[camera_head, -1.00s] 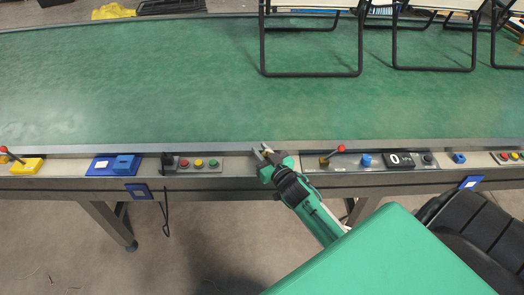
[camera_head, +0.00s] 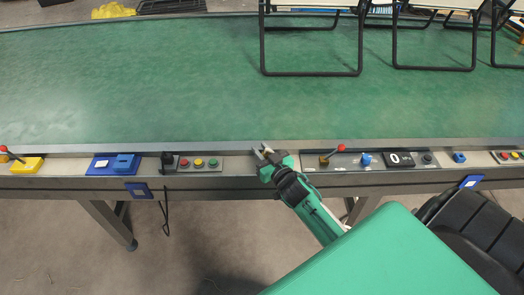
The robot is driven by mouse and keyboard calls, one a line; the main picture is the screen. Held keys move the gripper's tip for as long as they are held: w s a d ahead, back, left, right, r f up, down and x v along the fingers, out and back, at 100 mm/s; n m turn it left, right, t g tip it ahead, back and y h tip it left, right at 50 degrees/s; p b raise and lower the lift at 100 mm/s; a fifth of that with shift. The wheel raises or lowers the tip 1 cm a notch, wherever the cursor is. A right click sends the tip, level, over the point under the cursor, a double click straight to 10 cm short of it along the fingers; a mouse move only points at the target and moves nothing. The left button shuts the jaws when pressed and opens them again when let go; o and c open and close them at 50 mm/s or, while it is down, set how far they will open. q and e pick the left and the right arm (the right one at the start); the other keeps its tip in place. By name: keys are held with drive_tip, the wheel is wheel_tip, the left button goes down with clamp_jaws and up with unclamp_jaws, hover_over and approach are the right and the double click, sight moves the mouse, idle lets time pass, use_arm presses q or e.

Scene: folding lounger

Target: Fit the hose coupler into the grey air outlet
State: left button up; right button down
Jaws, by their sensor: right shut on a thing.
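My right gripper (camera_head: 261,151) is at the front edge of the green-topped table, left of the air panel. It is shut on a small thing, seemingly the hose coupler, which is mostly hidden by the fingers. On the panel (camera_head: 345,169) are a brass valve with a red lever (camera_head: 340,148), a blue knob (camera_head: 366,159), a pressure display reading 0 (camera_head: 399,159) and a dark grey round fitting (camera_head: 428,159). That fitting may be the grey air outlet; it is too small to tell. The gripper is well apart from it. My left gripper is out of view.
Black-framed folding loungers (camera_head: 312,72) stand on the green table (camera_head: 140,80) at the back right. A button box (camera_head: 199,164), a blue box (camera_head: 112,164) and another red lever (camera_head: 5,149) line the front rail to the left. The table's front middle is clear.

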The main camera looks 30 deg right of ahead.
drive_tip(key=c, duration=1.2)
unclamp_jaws()
drive_tip(key=shift+o, duration=0.2)
drive_tip(key=shift+s, duration=0.5)
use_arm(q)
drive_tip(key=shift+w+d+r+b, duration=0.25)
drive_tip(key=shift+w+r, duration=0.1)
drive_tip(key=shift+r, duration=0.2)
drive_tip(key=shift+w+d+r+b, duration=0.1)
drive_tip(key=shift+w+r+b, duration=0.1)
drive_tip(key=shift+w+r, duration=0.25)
use_arm(e)
drive_tip(key=s, duration=1.2)
drive_tip(key=shift+s+a, duration=0.2)
drive_tip(key=shift+s, duration=0.2)
